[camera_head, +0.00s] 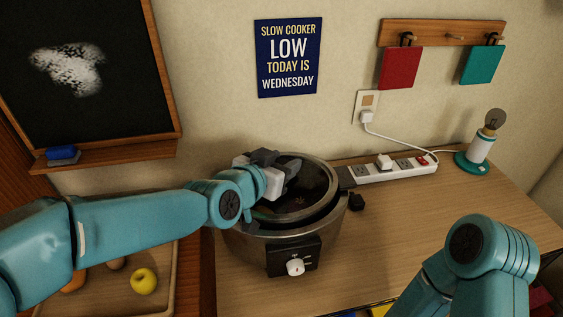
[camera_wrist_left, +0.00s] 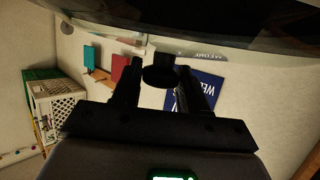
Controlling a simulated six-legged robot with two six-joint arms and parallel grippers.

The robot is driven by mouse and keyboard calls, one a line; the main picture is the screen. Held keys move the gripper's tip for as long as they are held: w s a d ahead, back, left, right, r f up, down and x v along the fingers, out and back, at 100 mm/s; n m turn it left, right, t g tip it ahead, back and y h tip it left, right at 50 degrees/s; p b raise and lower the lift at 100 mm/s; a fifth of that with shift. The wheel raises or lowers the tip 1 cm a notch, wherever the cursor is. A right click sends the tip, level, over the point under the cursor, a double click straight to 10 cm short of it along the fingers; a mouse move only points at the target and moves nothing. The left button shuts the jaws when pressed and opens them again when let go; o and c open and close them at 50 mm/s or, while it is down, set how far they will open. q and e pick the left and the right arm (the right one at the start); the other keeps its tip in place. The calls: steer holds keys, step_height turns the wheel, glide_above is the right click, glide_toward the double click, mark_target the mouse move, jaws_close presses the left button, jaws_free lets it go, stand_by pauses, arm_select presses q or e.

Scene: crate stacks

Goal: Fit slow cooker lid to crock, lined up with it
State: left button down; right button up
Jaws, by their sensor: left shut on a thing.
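The slow cooker crock (camera_head: 258,247) is a steel pot with a black control panel and a pale knob, standing on the wooden counter. The round lid (camera_head: 308,203), dark glass with a metal rim, is over the crock's mouth and looks slightly off to the back. Whether it touches the crock's rim I cannot tell. My left gripper (camera_head: 278,165) is at the lid's top, partly hiding it. In the left wrist view, its fingers (camera_wrist_left: 158,88) are shut on the lid's dark knob (camera_wrist_left: 158,70). My right arm shows at lower right, its gripper out of view.
A wooden tray (camera_head: 167,283) with fruit is below my left arm. A chalkboard (camera_head: 90,80) hangs at left. The counter right of the cooker is mostly clear.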

stand_by(0.4)
arm_select(q)
jaws_free()
steer(key=shift+f, duration=0.15)
step_height(320, 180, up, 7)
steer(key=p, duration=0.6)
stand_by(0.5)
